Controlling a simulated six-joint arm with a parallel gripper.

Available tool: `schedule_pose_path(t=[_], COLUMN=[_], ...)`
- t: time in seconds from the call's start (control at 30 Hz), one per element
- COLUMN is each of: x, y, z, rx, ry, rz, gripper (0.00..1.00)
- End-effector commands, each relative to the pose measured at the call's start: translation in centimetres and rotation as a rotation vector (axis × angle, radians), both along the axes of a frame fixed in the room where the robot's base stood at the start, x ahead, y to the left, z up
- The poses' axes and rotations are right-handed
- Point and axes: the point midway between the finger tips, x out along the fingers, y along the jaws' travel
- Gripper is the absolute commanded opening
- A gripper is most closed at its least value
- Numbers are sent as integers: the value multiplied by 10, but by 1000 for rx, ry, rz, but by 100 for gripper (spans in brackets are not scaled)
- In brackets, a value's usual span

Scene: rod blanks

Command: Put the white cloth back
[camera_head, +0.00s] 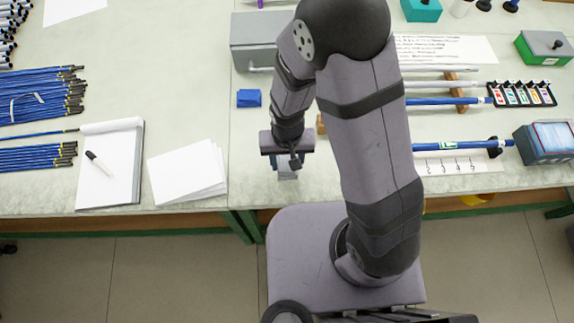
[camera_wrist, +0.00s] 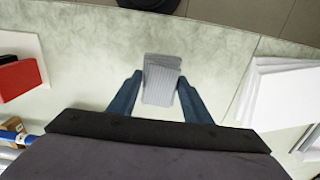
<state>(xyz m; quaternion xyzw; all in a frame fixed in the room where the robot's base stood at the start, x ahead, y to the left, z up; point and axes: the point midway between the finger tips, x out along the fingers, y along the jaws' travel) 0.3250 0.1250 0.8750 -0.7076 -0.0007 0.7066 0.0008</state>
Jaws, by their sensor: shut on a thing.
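A folded cloth, pale grey in the picture, is between the two blue fingers of my gripper (camera_wrist: 158,100) in the wrist view. The cloth (camera_wrist: 160,72) shows ribbed layers, and the gripper is shut on it. In the head view my gripper (camera_head: 288,168) is over the near edge of the table, left of my upper arm. A small grey piece of the cloth (camera_head: 287,175) shows below it. I cannot tell whether the cloth touches the table.
A stack of white paper (camera_head: 188,176) and a notepad with a pen (camera_head: 125,185) lie to the left. Bundles of blue rods (camera_head: 40,100) lie further left. A blue block (camera_head: 249,98) and a grey box (camera_head: 262,45) are behind. The table's near edge is close.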

Motion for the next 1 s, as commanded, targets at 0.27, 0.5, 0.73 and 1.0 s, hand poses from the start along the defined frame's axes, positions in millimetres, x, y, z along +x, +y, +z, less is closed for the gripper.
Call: schedule_pose_path(t=[0.27,0.5,0.73,1.0], x=[-1,0,0,0], y=[-1,0,0,0], z=[-28,-36,-37,-39], rx=[-2,0,0,0], ry=[4,0,0,0], rz=[0,0,0,0], gripper=[16,16,16,63])
